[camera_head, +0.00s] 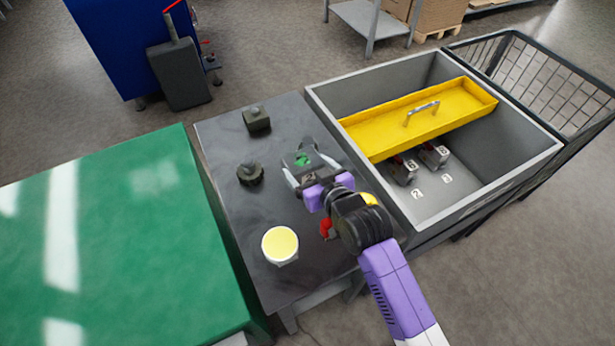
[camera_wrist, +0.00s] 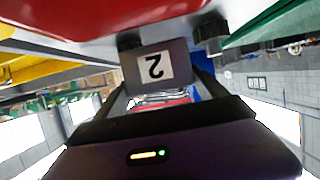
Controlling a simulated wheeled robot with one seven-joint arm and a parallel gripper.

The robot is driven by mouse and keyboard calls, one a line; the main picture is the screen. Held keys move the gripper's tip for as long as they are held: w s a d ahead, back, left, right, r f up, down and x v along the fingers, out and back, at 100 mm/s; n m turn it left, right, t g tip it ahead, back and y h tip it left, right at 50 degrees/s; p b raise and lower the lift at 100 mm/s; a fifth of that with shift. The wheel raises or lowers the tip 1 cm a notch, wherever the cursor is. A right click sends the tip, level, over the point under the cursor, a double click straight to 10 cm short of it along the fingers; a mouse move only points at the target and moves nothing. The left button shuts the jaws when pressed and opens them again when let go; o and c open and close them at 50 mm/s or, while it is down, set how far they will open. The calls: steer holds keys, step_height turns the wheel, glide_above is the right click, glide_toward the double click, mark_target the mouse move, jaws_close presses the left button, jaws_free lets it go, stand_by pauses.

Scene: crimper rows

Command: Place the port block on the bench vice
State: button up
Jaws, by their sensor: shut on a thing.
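My gripper (camera_head: 305,172) is above the dark bench top, its two fingers closed on a small grey block with a green patch on top, which I take as the port block (camera_head: 302,158). I cannot tell for sure which thing is the bench vice. A squat dark block (camera_head: 257,121) and a round dark piece (camera_head: 249,174) stand on the bench, left of my gripper and apart from it.
A white tub with a yellow top (camera_head: 280,245) stands at the bench front, with a small red thing (camera_head: 326,229) beside my arm. Right is a grey crate (camera_head: 478,203) with a yellow tray (camera_head: 380,132) and two grey-red blocks (camera_head: 403,171). A green table (camera_head: 110,250) is left.

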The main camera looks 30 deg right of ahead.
mark_target(309, 179)
steer(key=shift+f, duration=1.75)
steer(key=shift+f, duration=0.2)
steer(key=o, duration=2)
steer(key=shift+f, duration=0.15)
steer(key=shift+r, duration=0.25)
steer(key=v, duration=1.2)
steer(key=shift+b, duration=0.4)
